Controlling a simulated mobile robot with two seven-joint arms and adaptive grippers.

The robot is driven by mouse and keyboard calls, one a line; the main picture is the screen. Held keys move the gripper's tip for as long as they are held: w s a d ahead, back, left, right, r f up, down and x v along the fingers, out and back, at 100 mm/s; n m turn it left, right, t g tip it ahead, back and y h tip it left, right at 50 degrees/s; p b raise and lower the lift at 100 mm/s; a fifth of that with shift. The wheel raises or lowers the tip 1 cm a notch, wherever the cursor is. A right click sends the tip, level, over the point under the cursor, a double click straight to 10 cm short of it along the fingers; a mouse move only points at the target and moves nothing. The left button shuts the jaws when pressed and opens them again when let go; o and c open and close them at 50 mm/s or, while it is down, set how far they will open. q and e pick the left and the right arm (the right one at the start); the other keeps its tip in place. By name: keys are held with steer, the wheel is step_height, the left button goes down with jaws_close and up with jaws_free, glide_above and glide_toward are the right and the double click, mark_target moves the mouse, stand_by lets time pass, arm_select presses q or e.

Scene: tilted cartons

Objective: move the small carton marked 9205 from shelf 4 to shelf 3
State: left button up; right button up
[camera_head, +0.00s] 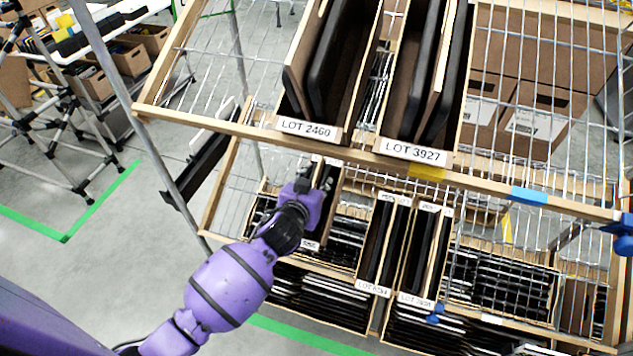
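My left arm reaches in from the lower left, and its gripper (312,178) is at a narrow carton (331,188) on the second visible shelf. Dark flat items show in this carton. The wrist covers most of its front, and only a bit of its label shows below. I cannot read 9205 on any label. The fingers are small and partly hidden, so I cannot tell whether they are shut on the carton. The upper shelf (350,155) and the lower shelf (330,268) are tilted wire racks with wooden edges. My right gripper is not in view.
Cartons marked LOT 2460 (306,129) and LOT 3927 (413,152) stand on the upper shelf, just above my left gripper. Two narrow labelled cartons (373,288) (415,300) stand right of it below. A metal post (133,110) rises at left.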

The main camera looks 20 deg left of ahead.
arm_select(q)
steer(key=o, duration=0.5)
steer(key=shift+r, duration=0.1)
steer(key=shift+c, duration=0.2)
steer(key=shift+f, duration=0.2)
steer(key=shift+s, duration=0.15)
steer(key=v, duration=1.1)
steer(key=shift+r, duration=0.25)
steer(key=shift+s+r, duration=0.15)
steer(key=shift+s, duration=0.15)
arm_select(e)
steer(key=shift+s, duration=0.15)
